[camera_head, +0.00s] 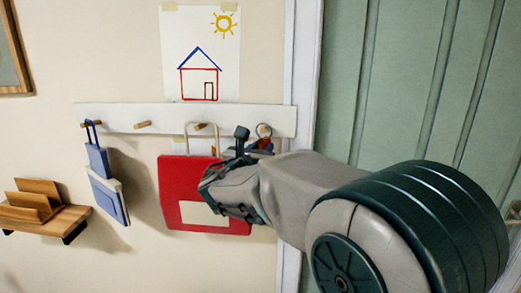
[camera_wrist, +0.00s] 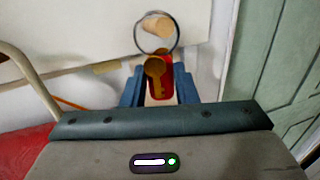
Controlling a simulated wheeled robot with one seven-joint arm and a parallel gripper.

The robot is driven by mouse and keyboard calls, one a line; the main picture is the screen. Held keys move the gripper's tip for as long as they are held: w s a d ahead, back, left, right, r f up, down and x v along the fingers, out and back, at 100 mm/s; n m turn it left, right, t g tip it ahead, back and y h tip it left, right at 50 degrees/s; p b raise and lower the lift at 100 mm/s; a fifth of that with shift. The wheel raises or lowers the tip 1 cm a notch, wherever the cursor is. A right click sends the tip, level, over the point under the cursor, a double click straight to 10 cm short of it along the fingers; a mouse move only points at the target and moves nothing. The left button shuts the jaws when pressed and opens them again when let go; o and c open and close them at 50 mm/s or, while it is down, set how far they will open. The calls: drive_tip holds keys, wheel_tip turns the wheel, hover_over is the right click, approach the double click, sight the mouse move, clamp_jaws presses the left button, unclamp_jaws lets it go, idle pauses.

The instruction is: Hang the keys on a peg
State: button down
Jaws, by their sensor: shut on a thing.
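My gripper (camera_head: 250,143) is shut on the keys, in front of the right end of a white peg rail (camera_head: 172,117). In the wrist view, the fingers of my gripper (camera_wrist: 158,90) pinch a red tag (camera_wrist: 167,75) with a brass key (camera_wrist: 155,68) in front of it. The thin metal key ring (camera_wrist: 137,38) stands above the fingers. The rightmost wooden peg (camera_wrist: 160,25) shows inside the ring's outline, also in the head view (camera_head: 264,131). I cannot tell how far the peg passes through the ring.
A red bag (camera_head: 180,180) hangs on the peg left of my gripper, very close to it. The second peg (camera_head: 142,124) is bare. A blue item (camera_head: 107,190) hangs on the leftmost peg. A white door frame (camera_head: 300,70) and green door (camera_head: 400,70) stand at right.

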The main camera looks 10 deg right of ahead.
drive_tip(key=c, duration=1.1)
unclamp_jaws()
drive_tip(key=shift+o, duration=0.2)
drive_tip(key=shift+s, duration=0.1)
drive_tip(key=b+v, duration=0.3)
drive_tip(key=v, duration=1)
drive_tip(key=s+d+f+m+g+y, duration=0.1)
drive_tip(key=s+d+f+m+g, duration=0.8)
drive_tip(key=d+f+m, duration=0.3)
drive_tip(key=s+a+f+m+g+y, duration=0.3)
drive_tip(key=s+a+f+m+y, duration=0.2)
drive_tip(key=m, duration=1.2)
drive_tip(key=s+f+y, duration=0.3)
drive_tip(key=s+f, duration=0.2)
drive_tip(key=shift+s+f+y, duration=0.15)
drive_tip(key=shift+f+y, duration=0.05)
drive_tip(key=shift+y, duration=0.2)
